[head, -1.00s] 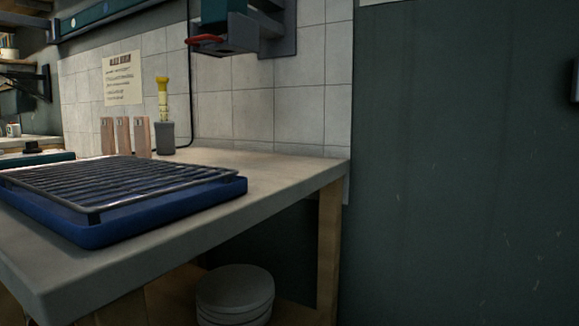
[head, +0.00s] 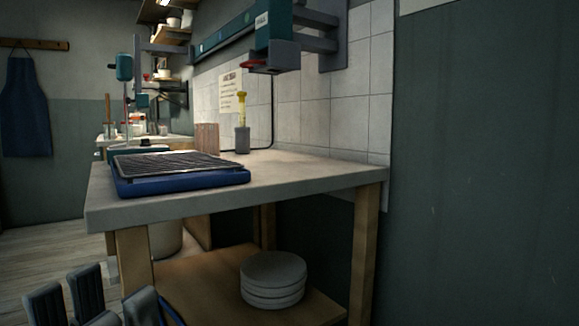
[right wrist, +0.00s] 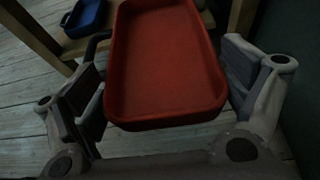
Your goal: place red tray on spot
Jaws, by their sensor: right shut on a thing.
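The red tray (right wrist: 165,60) fills the middle of the right wrist view, between the two fingers of my right gripper (right wrist: 165,85), which is shut on it. Its hollow side faces the camera, and its far end runs out of the top of the picture. Neither the red tray nor my right gripper shows in the head view. My left gripper (head: 115,300) is at the bottom left of the head view, its grey fingers apart and nothing seen between them. I cannot tell which place is the spot.
A worktop (head: 290,185) bears a blue tray (head: 185,182) with a black rack. Below, a wooden shelf (head: 205,280) holds a stack of round plaster slabs (head: 272,280). A blue tray (right wrist: 85,18) shows at the right wrist view's top left. Wooden legs (head: 363,250) bound the shelf.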

